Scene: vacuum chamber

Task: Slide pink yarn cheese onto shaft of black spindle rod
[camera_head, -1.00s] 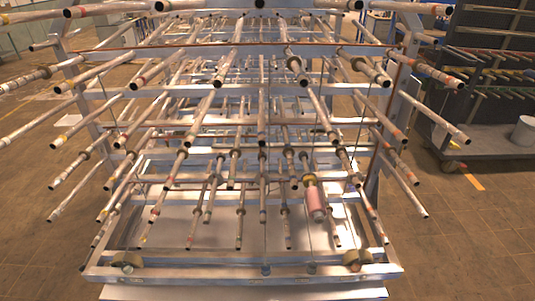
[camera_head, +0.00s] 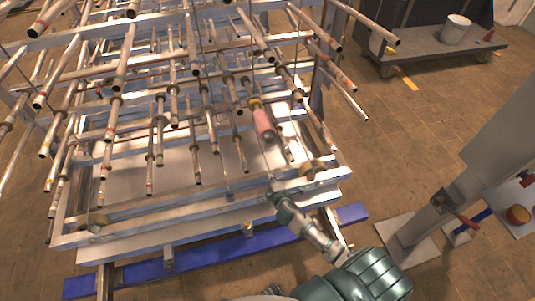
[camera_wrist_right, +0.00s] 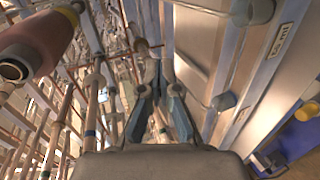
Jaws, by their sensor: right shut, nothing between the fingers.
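The pink yarn cheese (camera_head: 263,124) is around a rod at the right of the rack's lower front, beside a yellow-brown collar. It also shows large at the upper left of the right wrist view (camera_wrist_right: 38,38), with a pale tube end facing the camera. I cannot tell which rod is the black spindle rod. My right gripper (camera_head: 274,188) is shut and empty, in front of the rack and below the yarn cheese, apart from it. Its closed fingers also show in the right wrist view (camera_wrist_right: 157,82). My left gripper is not in view.
Many metal rods stick out of the rack, close around the yarn cheese. The rack's front beam (camera_head: 180,218) lies next to my right gripper, with a blue base rail (camera_head: 200,262) below. A grey post (camera_head: 480,160) stands at right. A white bucket (camera_head: 455,29) sits on a cart.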

